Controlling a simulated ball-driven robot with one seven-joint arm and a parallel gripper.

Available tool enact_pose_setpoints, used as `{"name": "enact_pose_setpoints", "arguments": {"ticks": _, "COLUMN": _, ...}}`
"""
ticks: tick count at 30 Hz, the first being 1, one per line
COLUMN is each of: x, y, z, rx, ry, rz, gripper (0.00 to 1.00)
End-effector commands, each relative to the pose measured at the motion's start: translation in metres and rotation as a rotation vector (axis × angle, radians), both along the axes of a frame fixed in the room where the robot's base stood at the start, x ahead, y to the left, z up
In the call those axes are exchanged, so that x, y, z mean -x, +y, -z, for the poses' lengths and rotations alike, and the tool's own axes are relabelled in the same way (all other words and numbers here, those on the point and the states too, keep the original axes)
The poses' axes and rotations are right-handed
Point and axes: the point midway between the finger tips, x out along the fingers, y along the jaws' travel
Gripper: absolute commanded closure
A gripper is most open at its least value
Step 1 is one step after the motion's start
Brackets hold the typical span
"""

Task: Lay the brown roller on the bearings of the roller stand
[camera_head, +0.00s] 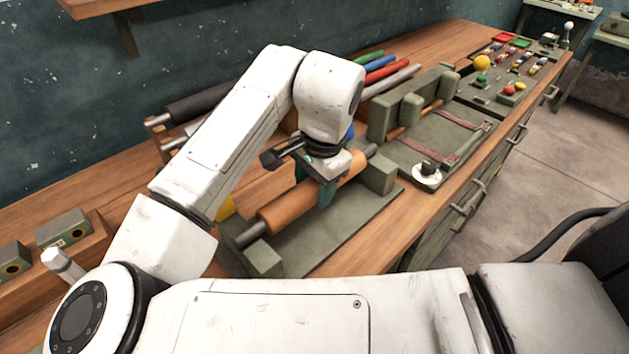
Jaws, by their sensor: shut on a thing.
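The brown roller (288,210) lies slantwise across the middle of the view, with a grey shaft at each end. My gripper (327,190) is over its right half, fingers pointing down and shut on it. The roller stand is a green base plate (335,232) with a block at the near left (264,259) and a block at the far right (379,173). The roller's shaft ends show close to these blocks. I cannot tell whether they touch the bearings. My wrist hides part of the roller's far side.
A dark roller (205,102) lies on a rack behind my arm. Red (382,70) and blue rods lie at the back. A green fixture (410,105) and a white round piece (427,175) stand to the right. Green boxes (62,228) stand at left.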

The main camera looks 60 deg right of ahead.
Motion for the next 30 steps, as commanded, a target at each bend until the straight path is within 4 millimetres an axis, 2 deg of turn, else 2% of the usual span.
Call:
{"name": "enact_pose_setpoints", "arguments": {"ticks": 13, "x": -0.0001, "y": 0.0, "z": 0.0037, "rx": 0.001, "ry": -0.001, "rz": 0.0, "gripper": 1.0}}
{"name": "enact_pose_setpoints", "arguments": {"ticks": 14, "x": -0.0002, "y": 0.0, "z": 0.0036, "rx": 0.001, "ry": -0.001, "rz": 0.0, "gripper": 0.46}}
{"name": "enact_pose_setpoints", "arguments": {"ticks": 23, "x": 0.0, "y": 0.0, "z": 0.004, "rx": 0.0, "ry": 0.0, "rz": 0.0, "gripper": 0.18}}
{"name": "enact_pose_setpoints", "arguments": {"ticks": 30, "x": 0.0002, "y": 0.0002, "z": 0.0042, "rx": -0.001, "ry": 0.001, "rz": 0.0, "gripper": 0.18}}
